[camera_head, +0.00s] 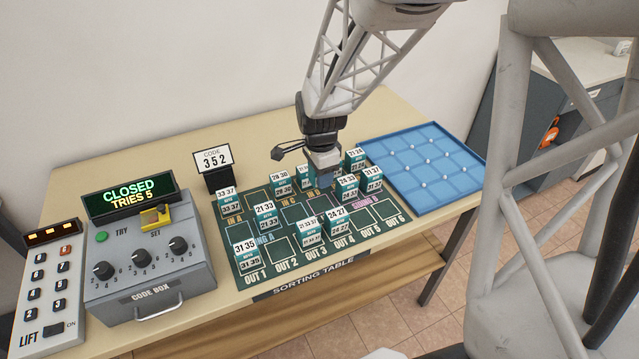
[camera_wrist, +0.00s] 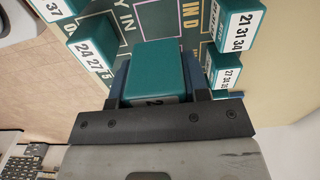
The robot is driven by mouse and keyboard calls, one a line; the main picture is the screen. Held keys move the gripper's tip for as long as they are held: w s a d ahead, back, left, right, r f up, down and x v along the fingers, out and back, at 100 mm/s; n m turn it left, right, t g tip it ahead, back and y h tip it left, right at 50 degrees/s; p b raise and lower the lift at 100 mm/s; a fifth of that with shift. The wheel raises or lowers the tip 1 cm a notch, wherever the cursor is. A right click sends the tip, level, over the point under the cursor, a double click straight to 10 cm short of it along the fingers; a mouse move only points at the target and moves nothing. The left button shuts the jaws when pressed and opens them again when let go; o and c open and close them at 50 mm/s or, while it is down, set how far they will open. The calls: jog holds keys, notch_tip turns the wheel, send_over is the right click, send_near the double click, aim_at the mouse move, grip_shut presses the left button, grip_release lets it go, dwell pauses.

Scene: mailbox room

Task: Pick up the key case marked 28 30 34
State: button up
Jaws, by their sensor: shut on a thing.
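My gripper (camera_head: 325,172) is low over the sorting mat, amid the key cases. In the wrist view its two fingers are on either side of a teal key case (camera_wrist: 156,66) and shut on it. Only the start of that case's label shows, a "2"; the rest is hidden by the gripper. In the head view a teal case whose label begins 28 30 (camera_head: 280,185) stands on the mat left of my gripper. Its last number is too small to read. I cannot tell from the label whether the held case is the one marked 28 30 34.
Other teal cases stand close by, including one marked 21 33 (camera_head: 266,215) and one marked 24 27 (camera_head: 337,220). An empty blue tray (camera_head: 470,180) lies right of the mat.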

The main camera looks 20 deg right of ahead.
jog(key=shift+r, duration=0.7)
dwell(0.7)
